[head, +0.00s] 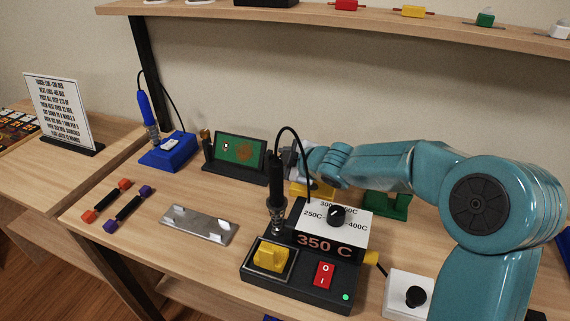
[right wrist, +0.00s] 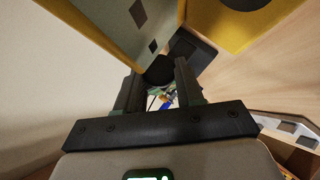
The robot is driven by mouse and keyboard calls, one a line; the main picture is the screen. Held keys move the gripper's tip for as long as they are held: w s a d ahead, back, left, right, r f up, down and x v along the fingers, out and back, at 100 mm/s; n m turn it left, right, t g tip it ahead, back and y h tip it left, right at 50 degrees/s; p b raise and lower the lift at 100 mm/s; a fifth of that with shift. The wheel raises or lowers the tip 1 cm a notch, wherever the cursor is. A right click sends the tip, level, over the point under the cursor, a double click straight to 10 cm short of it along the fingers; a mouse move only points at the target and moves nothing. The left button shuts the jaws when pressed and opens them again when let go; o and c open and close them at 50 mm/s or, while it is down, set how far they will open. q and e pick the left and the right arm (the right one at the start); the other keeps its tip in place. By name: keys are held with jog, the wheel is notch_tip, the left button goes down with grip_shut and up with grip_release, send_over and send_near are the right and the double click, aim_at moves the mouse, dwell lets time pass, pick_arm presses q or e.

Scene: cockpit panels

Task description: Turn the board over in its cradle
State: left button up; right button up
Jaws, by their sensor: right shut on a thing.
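The green board (head: 238,150) stands tilted in its dark cradle (head: 208,158) near the back of the bench, between two end posts. Its visible face carries a white part and a tan round part. My right gripper (head: 286,165) reaches in from the right to the cradle's right end. In the right wrist view my right gripper (right wrist: 159,74) has its two fingers around a dark round knob (right wrist: 158,70) and is shut on it. The soldering iron in front partly hides this spot in the head view. My left gripper is not in view.
A soldering station (head: 310,265) with a black upright iron stands in front of my right forearm. A blue iron stand (head: 167,152) is left of the cradle. A metal plate (head: 198,224) and two coloured-end tools (head: 117,203) lie in front. A shelf (head: 380,22) runs above.

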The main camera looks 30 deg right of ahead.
jog(key=shift+r, duration=0.1)
jog(key=o, duration=1)
jog(key=shift+o, duration=0.2)
jog(key=p+v, duration=0.7)
jog(key=v, duration=0.9)
jog(key=shift+s+r, duration=0.1)
jog(key=shift+s, duration=0.05)
